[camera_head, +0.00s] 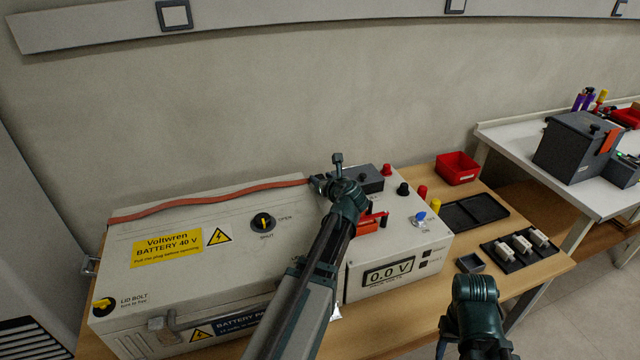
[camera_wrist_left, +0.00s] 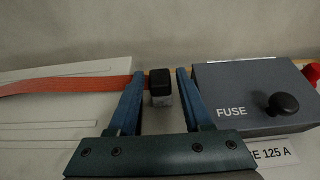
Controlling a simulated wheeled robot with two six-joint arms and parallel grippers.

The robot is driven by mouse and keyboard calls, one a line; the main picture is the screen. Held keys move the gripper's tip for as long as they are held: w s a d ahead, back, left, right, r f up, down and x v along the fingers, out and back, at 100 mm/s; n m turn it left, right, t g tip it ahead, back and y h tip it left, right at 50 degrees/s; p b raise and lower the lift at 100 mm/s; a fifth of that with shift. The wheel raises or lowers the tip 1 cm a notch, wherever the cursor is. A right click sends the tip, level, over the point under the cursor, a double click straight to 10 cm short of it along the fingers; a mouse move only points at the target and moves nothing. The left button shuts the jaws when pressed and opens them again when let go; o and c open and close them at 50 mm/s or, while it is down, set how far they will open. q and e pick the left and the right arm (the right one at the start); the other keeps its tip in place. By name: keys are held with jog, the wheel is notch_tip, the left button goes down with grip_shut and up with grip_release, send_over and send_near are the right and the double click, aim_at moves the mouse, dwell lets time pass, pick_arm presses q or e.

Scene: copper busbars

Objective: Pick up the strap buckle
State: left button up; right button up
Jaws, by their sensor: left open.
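The strap buckle (camera_wrist_left: 160,79) is a small dark block at the right end of the orange-red strap (camera_wrist_left: 75,84). In the head view the strap (camera_head: 205,200) runs along the back of the battery box lid, and the buckle is hidden or too small to make out by my left gripper (camera_head: 320,182). In the left wrist view my left gripper (camera_wrist_left: 160,72) is open. Its two blue fingers stand left and right of the buckle, with a gap on the right side. I cannot tell whether the left finger touches the strap.
A grey fuse box (camera_wrist_left: 245,95) with a black knob stands close right of my left fingers. The battery box (camera_head: 190,255) fills the bench's left side. A red bin (camera_head: 457,169) and black tray (camera_head: 474,212) lie right. The wall is behind.

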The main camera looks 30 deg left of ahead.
aim_at(317, 175)
pick_arm(q)
jog(key=b+x, duration=0.2)
jog(key=x, duration=0.3)
jog(key=shift+f, duration=0.1)
grip_shut()
